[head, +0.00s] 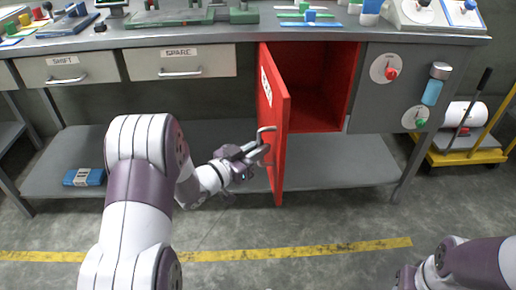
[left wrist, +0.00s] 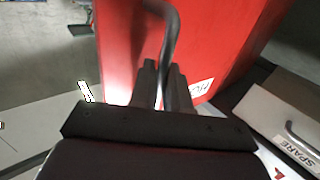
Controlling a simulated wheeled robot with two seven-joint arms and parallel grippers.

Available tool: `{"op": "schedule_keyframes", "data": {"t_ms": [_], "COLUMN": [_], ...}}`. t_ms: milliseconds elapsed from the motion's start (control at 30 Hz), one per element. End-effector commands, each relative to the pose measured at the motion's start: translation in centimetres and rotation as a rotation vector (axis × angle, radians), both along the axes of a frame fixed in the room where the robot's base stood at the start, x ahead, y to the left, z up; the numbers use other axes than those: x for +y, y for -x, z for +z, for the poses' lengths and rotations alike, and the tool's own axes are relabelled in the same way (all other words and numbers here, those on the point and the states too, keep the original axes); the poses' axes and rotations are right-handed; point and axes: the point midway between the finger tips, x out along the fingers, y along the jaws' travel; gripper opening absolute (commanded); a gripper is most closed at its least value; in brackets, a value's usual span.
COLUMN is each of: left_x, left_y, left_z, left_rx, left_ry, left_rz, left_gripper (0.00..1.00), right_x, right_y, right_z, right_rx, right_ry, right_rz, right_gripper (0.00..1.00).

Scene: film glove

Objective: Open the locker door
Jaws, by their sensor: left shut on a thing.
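The red locker door (head: 275,125) stands swung out from the red locker (head: 318,88), whose inside shows and looks empty. The door's left face carries a white label and a grey bar handle (head: 267,133). My left gripper (head: 258,148) is shut on this handle at the door's left side. In the left wrist view the two dark fingers (left wrist: 165,85) close around the handle (left wrist: 171,40), with the red door (left wrist: 215,45) just behind. My right arm shows at the lower right of the head view, but its gripper is not visible.
A grey workbench (head: 220,34) with drawers labelled SHIFT and SPARE (head: 180,62) spans the back. A lower shelf (head: 330,162) runs beneath, with a blue box (head: 85,177) at left. A yellow cart (head: 465,155) stands at right. The floor in front is clear.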

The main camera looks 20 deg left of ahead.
Motion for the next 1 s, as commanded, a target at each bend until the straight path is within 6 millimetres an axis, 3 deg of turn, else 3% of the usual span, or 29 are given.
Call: {"op": "schedule_keyframes", "data": {"t_ms": [33, 67, 100, 567, 767, 1000], "left_x": [0.4, 0.4, 0.4, 0.4, 1.9, 4.6], "left_y": [-0.4, -0.4, -0.4, 0.2, 3.1, 8.5], "left_z": [0.7, 0.7, 0.7, 0.4, 0.6, 0.6], "left_rx": [-0.017, -0.017, -0.017, -0.006, -0.005, -0.005], "left_ry": [-0.003, -0.003, -0.003, -0.001, -0.001, 0.0], "left_rz": [0.011, 0.012, 0.011, 0.006, 0.01, 0.013], "left_gripper": [0.19, 0.28, 0.32, 0.32, 0.32, 0.32], "right_x": [0.0, 0.0, 0.0, 0.0, 0.0, 0.0], "right_y": [0.0, 0.0, 0.0, 0.0, 0.0, 0.0], "right_z": [0.1, 0.1, 0.1, 0.3, 1.6, 3.2], "right_rx": [0.0, 0.0, 0.0, 0.0, 0.0, 0.0], "right_ry": [0.0, 0.0, 0.0, 0.0, 0.0, 0.0], "right_rz": [0.0, 0.0, 0.0, 0.0, 0.0, 0.0], "right_gripper": [0.43, 0.43, 0.43, 0.43, 0.43, 0.43]}}
